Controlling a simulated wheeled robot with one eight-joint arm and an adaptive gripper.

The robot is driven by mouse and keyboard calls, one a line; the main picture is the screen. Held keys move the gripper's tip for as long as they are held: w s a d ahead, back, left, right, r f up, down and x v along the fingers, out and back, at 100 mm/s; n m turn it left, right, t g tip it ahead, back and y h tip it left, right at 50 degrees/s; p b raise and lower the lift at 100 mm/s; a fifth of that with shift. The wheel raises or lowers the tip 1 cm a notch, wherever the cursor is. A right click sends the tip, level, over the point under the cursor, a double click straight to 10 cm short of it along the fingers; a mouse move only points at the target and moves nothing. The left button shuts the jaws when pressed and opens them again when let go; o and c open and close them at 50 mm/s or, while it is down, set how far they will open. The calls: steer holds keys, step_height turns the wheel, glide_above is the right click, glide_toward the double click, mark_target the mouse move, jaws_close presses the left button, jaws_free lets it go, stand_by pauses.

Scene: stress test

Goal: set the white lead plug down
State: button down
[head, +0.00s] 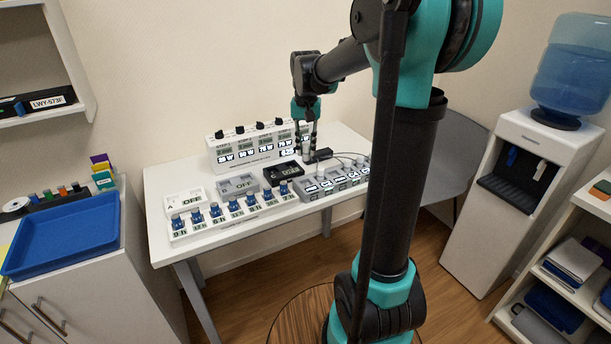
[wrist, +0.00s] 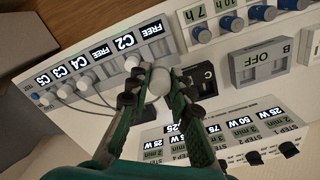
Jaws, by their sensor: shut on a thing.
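My gripper (head: 306,150) is over the right part of the white table, above the black unit C (head: 283,172) and the grey strip (head: 335,180). In the wrist view my gripper (wrist: 155,84) is shut on a white rounded piece, the white lead plug (wrist: 159,81). The plug sits between the fingertips, close to the strip's C2 label. Whether it touches anything beneath is hidden. In the head view I cannot make out the plug between my fingers.
Grey unit B (head: 238,185) and white unit A (head: 184,201) read OFF. A row of blue knobs (head: 232,212) lines the front edge. A white panel with lit displays (head: 258,146) stands behind. Dark cables (wrist: 93,100) run from the strip's other plugs. A white knob-like plug (wrist: 132,63) is close by.

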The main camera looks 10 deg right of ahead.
step_height(320, 180, down, 10)
steer(key=shift+f, duration=0.2)
steer(key=shift+f, duration=0.1)
stand_by(0.3)
steer(key=c, duration=1.4)
jaws_free()
steer(key=shift+o, duration=0.2)
step_height(320, 180, up, 11)
steer(key=shift+r, duration=0.1)
steer(key=shift+s+r, duration=0.1)
steer(key=shift+r, duration=0.25)
steer(key=s+d+f+n+t, duration=0.1)
steer(key=s+d+f+t, duration=0.1)
steer(key=s+f, duration=0.6)
steer(key=s+d+f+n+t, duration=0.2)
steer(key=s+f, duration=0.6)
steer(key=s, duration=0.5)
steer(key=shift+s+f, duration=0.25)
steer(key=shift+s, duration=0.1)
